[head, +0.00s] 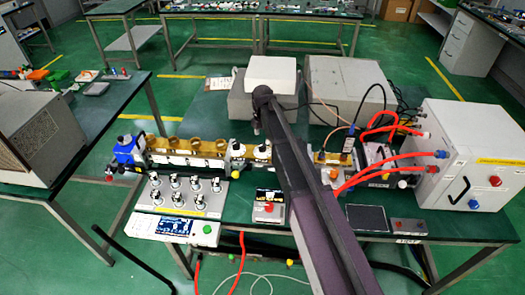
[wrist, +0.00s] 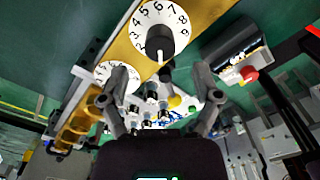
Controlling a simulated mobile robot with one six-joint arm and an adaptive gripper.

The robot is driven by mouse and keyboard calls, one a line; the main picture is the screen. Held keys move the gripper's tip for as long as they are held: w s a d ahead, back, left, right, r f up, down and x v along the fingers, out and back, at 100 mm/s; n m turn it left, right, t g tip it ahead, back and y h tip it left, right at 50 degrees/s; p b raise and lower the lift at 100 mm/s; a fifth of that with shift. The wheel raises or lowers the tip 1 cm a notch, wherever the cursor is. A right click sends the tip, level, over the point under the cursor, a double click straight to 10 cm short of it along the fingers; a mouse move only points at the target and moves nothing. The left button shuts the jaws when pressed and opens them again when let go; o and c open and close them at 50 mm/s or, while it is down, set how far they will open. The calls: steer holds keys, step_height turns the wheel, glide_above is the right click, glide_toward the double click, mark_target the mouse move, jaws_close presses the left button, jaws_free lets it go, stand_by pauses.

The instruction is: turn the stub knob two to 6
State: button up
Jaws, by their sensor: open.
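Two white numbered dials sit on the gold bar. In the wrist view the larger dial (wrist: 178,17) is at the top, with black digits around its rim and a dark centre knob (wrist: 160,40). The second dial (wrist: 104,72) is lower left, partly hidden by my left finger. I cannot tell which one is stub knob two. My gripper (wrist: 162,78) is open and empty, its fingers spread below the larger dial and apart from its knob. In the head view the white dials (head: 263,149) show small on the bar, and my arm hides part of the area.
The gold bar (head: 185,147) continues left with several round openings. A panel with several metal knobs (head: 175,192) stands in front. A box with a red button (head: 267,207) is near the arm. A white cabinet (head: 470,150) with red cables stands right.

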mark_target(263, 145)
steer(key=shift+f+b, duration=2.5)
steer(key=shift+f, duration=0.3)
jaws_close()
